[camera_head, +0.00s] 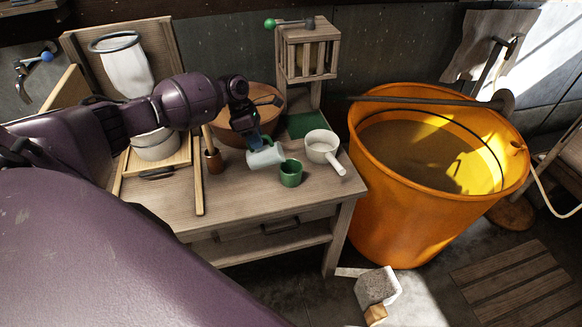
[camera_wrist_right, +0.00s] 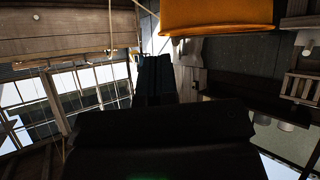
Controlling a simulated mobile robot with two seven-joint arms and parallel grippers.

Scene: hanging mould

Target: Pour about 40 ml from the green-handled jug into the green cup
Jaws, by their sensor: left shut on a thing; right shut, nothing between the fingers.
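The pale grey-blue jug (camera_head: 266,157) is tilted, its mouth end toward the green cup (camera_head: 291,173). My left gripper (camera_head: 254,141) is shut on the jug at its handle side, above the table, left of the cup. The handle is mostly hidden by the fingers. The green cup stands upright on the table, close to the jug's low end. I cannot make out a stream or the liquid level. My right gripper (camera_wrist_right: 154,80) shows dark in the right wrist view, shut and empty, away from the table; it is out of the head view.
A white saucepan (camera_head: 322,147) stands right of the cup on the wooden table (camera_head: 240,202). A brown bowl (camera_head: 228,133) is behind the jug, and a small brown pot (camera_head: 214,161) is left. A large orange bucket (camera_head: 385,215) stands right of the table.

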